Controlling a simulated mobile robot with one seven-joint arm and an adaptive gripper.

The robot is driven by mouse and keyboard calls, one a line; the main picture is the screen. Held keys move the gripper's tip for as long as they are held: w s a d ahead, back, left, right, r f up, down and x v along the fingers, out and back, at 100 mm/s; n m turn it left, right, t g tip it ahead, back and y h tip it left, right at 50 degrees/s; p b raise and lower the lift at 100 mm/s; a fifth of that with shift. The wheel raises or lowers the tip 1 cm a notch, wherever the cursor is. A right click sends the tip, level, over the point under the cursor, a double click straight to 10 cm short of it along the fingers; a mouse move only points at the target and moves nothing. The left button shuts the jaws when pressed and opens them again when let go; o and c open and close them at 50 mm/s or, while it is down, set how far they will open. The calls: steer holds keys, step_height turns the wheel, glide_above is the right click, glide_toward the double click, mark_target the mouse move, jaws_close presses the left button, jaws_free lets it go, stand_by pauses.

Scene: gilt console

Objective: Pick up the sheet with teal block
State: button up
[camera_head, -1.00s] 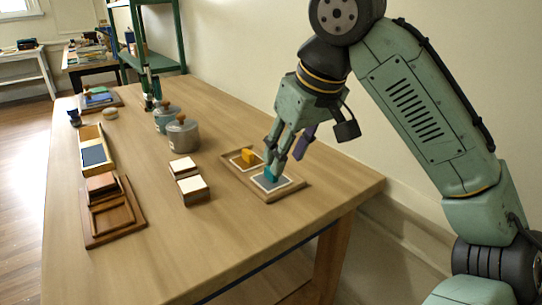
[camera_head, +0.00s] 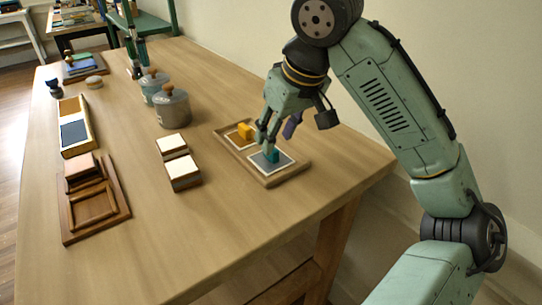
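The sheet with the teal block (camera_head: 284,166) is a dark square with a pale border, lying in the front part of a wooden tray (camera_head: 303,170). The teal block (camera_head: 271,155) stands up from its middle. A second sheet with a yellow block (camera_head: 245,130) lies behind it in the same tray. My gripper (camera_head: 266,145) points down over the tray, with its fingertips at or just above the teal block. Whether the fingers touch the block, and how far apart they are, is too small to tell.
Two lidded grey pots (camera_head: 173,108) stand left of the tray. Two white-topped blocks (camera_head: 183,173) sit nearer. A wooden frame tray (camera_head: 95,207) and an open box (camera_head: 73,117) line the left side. The table's front middle is clear.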

mark_target(278, 160)
steer(key=x, duration=0.4)
steer(key=shift+s, duration=0.1)
steer(key=shift+c, duration=0.2)
jaws_close()
